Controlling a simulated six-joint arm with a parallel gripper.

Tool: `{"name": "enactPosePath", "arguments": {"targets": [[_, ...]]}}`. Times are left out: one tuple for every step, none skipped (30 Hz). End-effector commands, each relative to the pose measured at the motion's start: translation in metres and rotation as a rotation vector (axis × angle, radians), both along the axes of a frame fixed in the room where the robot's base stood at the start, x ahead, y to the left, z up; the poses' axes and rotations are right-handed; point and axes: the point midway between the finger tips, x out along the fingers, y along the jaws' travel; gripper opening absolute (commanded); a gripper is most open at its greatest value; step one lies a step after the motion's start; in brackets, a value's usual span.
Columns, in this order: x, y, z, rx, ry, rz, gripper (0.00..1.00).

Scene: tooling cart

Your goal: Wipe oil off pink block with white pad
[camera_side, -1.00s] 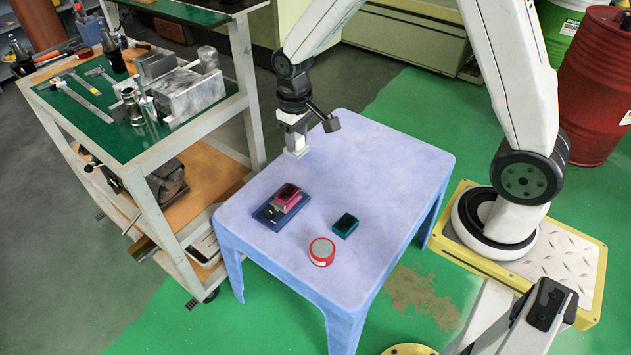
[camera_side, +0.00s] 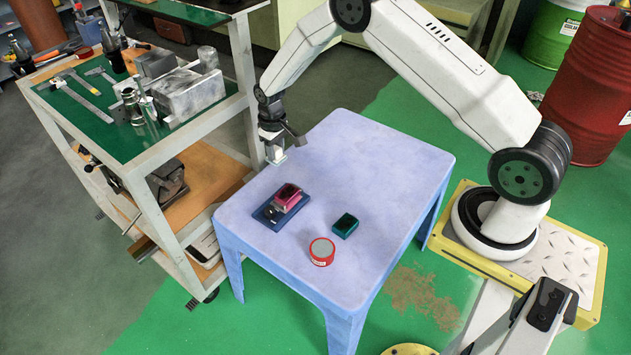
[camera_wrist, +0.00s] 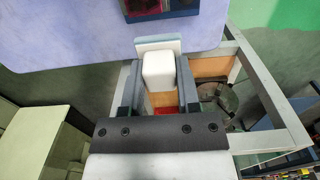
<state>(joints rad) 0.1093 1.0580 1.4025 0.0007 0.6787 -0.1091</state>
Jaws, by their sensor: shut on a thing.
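The pink block (camera_side: 287,193) sits on a dark blue base (camera_side: 264,216) on the lavender table, with a dark patch on its top. My gripper (camera_side: 273,157) is above the table's far left edge, behind the block and apart from it. In the wrist view my gripper (camera_wrist: 158,92) is shut on the white pad (camera_wrist: 159,70), whose flat plate (camera_wrist: 158,45) extends past the fingertips. In that view the block and its base show only in part at the top edge (camera_wrist: 160,6).
A teal block (camera_side: 345,225) with a dark top and a red round tin (camera_side: 321,251) stand on the table (camera_side: 385,170) to the right of the base. A tooling cart (camera_side: 150,150) stands close on the left. The table's right and far parts are clear.

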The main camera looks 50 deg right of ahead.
Motion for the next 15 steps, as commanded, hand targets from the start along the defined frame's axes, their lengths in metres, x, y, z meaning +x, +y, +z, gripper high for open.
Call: {"name": "enactPosePath", "arguments": {"targets": [[0.004, -0.004, -0.011, 0.000, 0.002, -0.002, 0.00], [0.005, -0.006, -0.016, 0.000, 0.002, -0.002, 0.00], [0.008, -0.009, -0.023, 0.000, 0.002, -0.002, 0.00], [0.010, -0.011, -0.029, 0.000, 0.002, -0.002, 0.00], [0.012, -0.013, -0.034, 0.000, 0.002, -0.002, 0.00], [0.014, -0.015, -0.041, 0.000, 0.002, -0.002, 0.00], [0.015, -0.017, -0.046, 0.000, 0.002, -0.002, 0.00], [0.016, -0.018, -0.050, 0.000, 0.002, -0.002, 0.00], [0.018, -0.021, -0.057, 0.000, 0.002, -0.001, 0.00], [0.019, -0.022, -0.061, 0.000, 0.001, -0.001, 0.00], [0.020, -0.023, -0.065, 0.000, 0.001, -0.002, 0.00], [0.021, -0.025, -0.069, 0.000, 0.001, -0.002, 0.00], [0.021, -0.026, -0.073, 0.000, 0.001, -0.002, 0.00], [0.022, -0.027, -0.075, 0.000, 0.001, -0.002, 0.00], [0.022, -0.028, -0.078, 0.000, 0.000, -0.002, 0.00]]}}
